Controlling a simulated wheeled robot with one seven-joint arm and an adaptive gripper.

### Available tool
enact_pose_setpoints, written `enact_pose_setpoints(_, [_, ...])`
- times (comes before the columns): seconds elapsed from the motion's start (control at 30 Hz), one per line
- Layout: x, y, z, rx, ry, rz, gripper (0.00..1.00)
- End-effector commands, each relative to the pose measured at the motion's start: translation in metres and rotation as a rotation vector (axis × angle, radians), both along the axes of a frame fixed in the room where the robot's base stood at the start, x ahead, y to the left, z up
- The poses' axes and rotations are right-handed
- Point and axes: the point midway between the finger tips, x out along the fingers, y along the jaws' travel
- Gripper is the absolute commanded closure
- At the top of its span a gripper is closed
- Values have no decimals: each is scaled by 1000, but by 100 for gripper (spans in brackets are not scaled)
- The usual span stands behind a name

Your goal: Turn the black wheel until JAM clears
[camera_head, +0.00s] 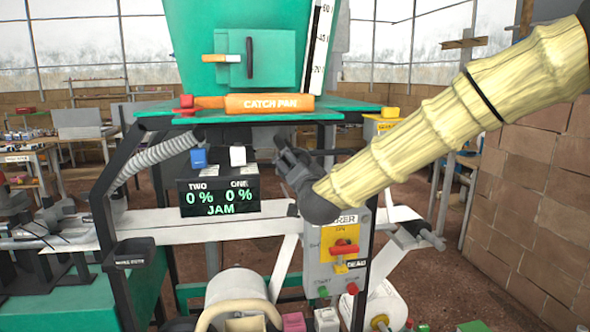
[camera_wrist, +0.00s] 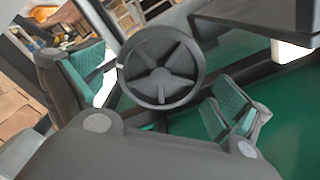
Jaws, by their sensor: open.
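The black wheel (camera_wrist: 161,75) shows whole in the wrist view, with a round rim, several spokes and a small pale mark on the left of its rim. My gripper (camera_wrist: 156,88) is open, its green-padded fingers spread to the left and right of the wheel in that view. Nothing is between the fingers, and I cannot tell whether either touches the rim. In the head view my gripper (camera_head: 287,160) is right of the black display (camera_head: 220,197), which reads TWO 0 %, ONE 0 % and JAM in green. I cannot make out the wheel there.
An orange CATCH PAN (camera_head: 270,104) lies on the green shelf above my gripper. A grey control panel (camera_head: 338,255) with a red handle stands below it. A white paper strip (camera_head: 200,229) crosses the machine. A brick wall (camera_head: 535,200) is at the right.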

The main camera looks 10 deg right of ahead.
Motion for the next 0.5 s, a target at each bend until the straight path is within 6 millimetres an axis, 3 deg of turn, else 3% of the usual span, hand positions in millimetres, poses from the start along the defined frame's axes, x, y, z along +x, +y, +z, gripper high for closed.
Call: enact_pose_setpoints(0.5, [-27,-1,0,0,-1,0,0])
